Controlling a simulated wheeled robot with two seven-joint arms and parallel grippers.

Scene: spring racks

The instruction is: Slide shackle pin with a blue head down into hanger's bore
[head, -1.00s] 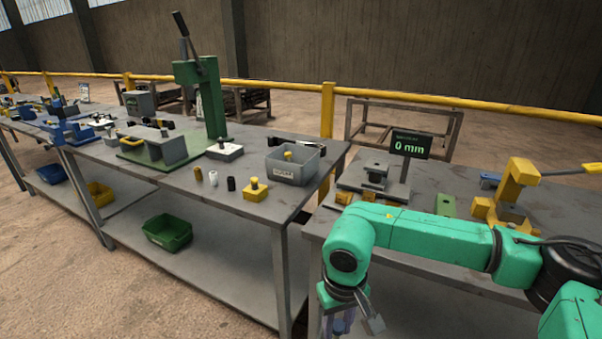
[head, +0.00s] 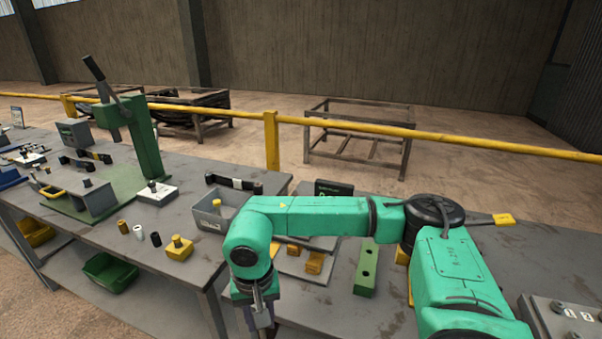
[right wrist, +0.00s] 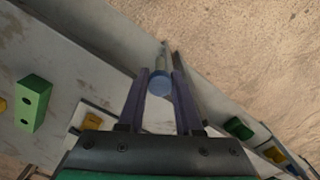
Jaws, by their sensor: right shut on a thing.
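My right gripper (right wrist: 159,75) is shut on the shackle pin, whose round blue head (right wrist: 160,83) shows between the two fingers in the right wrist view. The grey shank (right wrist: 162,52) points away from the camera, beyond the fingertips. In the head view my right gripper (head: 260,318) hangs low at the front of the benches, and the pin cannot be made out there. I cannot pick out the hanger or its bore with certainty; my right arm covers part of the right bench. My left gripper is not in view.
A green block with holes (head: 366,268) lies on the right bench (head: 335,310). The left bench holds a green press (head: 141,145), a grey bin (head: 207,216) and a yellow block (head: 179,249). A yellow rail (head: 350,124) runs behind.

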